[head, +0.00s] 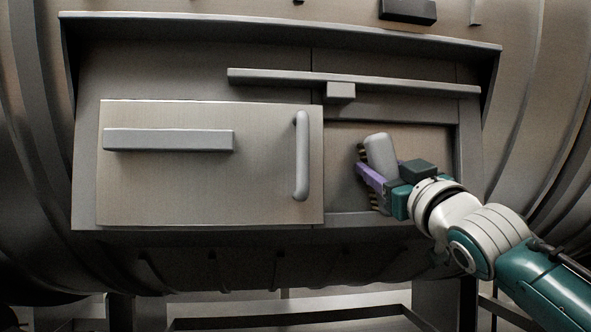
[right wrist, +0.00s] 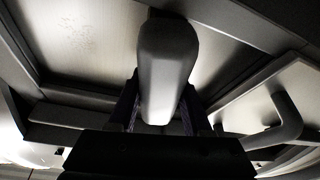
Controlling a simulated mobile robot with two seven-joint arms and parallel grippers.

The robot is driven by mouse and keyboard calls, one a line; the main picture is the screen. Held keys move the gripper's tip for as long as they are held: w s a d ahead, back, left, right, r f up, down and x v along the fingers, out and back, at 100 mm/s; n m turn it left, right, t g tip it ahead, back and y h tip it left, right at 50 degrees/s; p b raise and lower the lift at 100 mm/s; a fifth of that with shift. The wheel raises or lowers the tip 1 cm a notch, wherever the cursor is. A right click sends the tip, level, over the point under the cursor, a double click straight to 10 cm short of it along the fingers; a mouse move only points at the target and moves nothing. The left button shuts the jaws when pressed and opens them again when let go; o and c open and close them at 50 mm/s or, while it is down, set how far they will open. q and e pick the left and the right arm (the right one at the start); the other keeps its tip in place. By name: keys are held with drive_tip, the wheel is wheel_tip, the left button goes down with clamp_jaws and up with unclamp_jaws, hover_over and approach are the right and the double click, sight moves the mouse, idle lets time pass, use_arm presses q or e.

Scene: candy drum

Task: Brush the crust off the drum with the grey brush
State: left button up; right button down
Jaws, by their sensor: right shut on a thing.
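The drum (head: 400,265) is a large ribbed metal body with a framed hatch on its front. A grey brush (head: 380,153) with short dark bristles on its left side is in front of the hatch's right-hand opening. My right gripper (head: 385,179) is shut on the brush, its purple fingers around the body. The brush (right wrist: 166,65) fills the middle of the right wrist view. Behind it is a pale surface (right wrist: 80,35) with a faint speckled patch that may be crust. I cannot tell whether the bristles touch that surface. My left gripper is not in view.
A metal door panel (head: 210,180) with an upright handle (head: 301,155) covers the hatch's left part. A rail (head: 400,84) runs above the opening, and a lip (head: 270,25) juts out over the hatch. Frame beams stand below the drum.

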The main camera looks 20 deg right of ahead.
sight(387, 160)
drive_tip(key=shift+a, duration=0.1)
drive_tip(key=shift+s+r, duration=0.15)
drive_tip(key=shift+s, duration=0.05)
drive_tip(key=s+p, duration=0.1)
drive_tip(key=s, duration=0.1)
drive_tip(key=s+a+p, duration=0.1)
drive_tip(key=s+p, duration=0.1)
drive_tip(key=shift+s, duration=0.2)
drive_tip(key=shift+s+a, duration=0.15)
drive_tip(key=shift+s, duration=0.45)
drive_tip(key=shift+s+a+p, duration=0.25)
drive_tip(key=shift+s+p, duration=0.25)
drive_tip(key=shift+s, duration=0.2)
drive_tip(key=shift+s+a, duration=0.15)
drive_tip(key=shift+s, duration=0.6)
